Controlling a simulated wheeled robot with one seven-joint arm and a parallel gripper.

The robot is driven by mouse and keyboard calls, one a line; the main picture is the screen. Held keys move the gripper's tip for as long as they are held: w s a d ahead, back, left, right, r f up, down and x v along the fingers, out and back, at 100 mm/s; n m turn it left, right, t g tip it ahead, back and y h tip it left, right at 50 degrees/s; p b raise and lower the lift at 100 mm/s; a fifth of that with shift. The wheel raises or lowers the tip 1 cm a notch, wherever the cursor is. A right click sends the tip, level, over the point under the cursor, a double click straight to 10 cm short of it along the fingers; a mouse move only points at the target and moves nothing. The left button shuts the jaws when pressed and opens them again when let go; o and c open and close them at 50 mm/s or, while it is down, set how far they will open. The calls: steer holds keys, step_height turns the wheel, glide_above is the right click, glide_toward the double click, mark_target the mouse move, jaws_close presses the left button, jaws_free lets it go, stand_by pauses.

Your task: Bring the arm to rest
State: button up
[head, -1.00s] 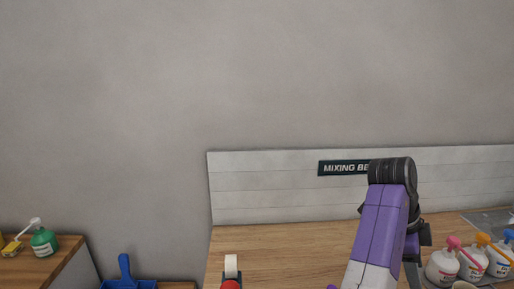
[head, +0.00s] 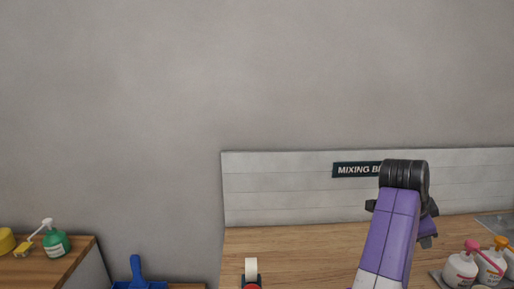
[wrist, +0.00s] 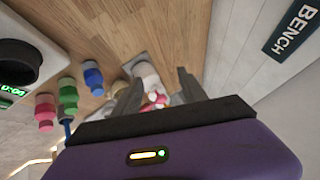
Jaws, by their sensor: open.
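My purple and grey arm (head: 392,232) is bent up in front of the mixing bench (head: 300,245) in the head view, partly covering the sign. My gripper (wrist: 160,82) shows in the wrist view, its two dark fingers apart with nothing held between them. Past the fingers, white bottles with coloured tops are partly hidden by the gripper. In the head view the gripper is mostly hidden behind the arm.
White pump bottles (head: 461,268) stand on the bench at right. Red, green (wrist: 68,92) and blue (wrist: 92,77) containers and a device with a green display (wrist: 14,90) are in the wrist view. A green bottle (head: 56,244) is on the left counter; a blue scoop-like item (head: 137,272) is below.

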steer(key=s+a+f+n+t+y, duration=0.3)
steer(key=s+a+n+t, duration=0.45)
steer(key=s+n, duration=0.25)
steer(key=s+a+f+n+t+y, duration=0.2)
steer(key=s+a+f+n+t, duration=0.3)
steer(key=s+n+t, duration=0.5)
steer(key=s+a+f+g, duration=0.1)
steer(key=s+a+g, duration=0.1)
steer(key=s, duration=0.7)
steer(key=s+a+f+g+y, duration=0.1)
steer(key=s+a+g, duration=0.1)
steer(key=s, duration=0.8)
steer(key=s+a+f+g+y, duration=0.1)
steer(key=s+a, duration=0.3)
steer(key=s, duration=0.5)
steer(key=shift+s+f+g, duration=0.35)
steer(key=shift+f+g, duration=0.15)
steer(key=shift+g, duration=0.25)
